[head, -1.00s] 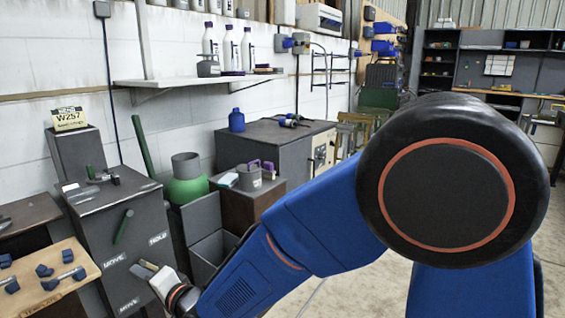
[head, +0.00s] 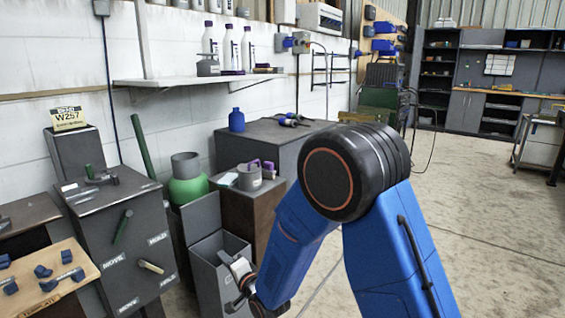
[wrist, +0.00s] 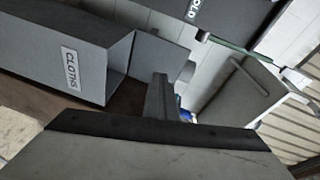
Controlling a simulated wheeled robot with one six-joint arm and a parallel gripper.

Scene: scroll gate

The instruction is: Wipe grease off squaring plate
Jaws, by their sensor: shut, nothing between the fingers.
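My gripper (head: 234,304) is low in the head view, beside the front of a grey open bin (head: 208,250), and holds nothing. In the wrist view its shut fingers (wrist: 162,98) point up the picture. A grey box labelled CLOTHS (wrist: 65,55) lies to their left in that view, its open end facing right. No cloth shows in my gripper. I cannot tell which surface is the squaring plate, and no grease can be made out.
A grey cabinet (head: 120,235) with MOVE and HOLD labels, a green handle and a pale handle stands left of my gripper. A W257 sign (head: 69,117) tops its rear block. A green bottle (head: 187,185) stands behind. Open floor (head: 480,240) lies right.

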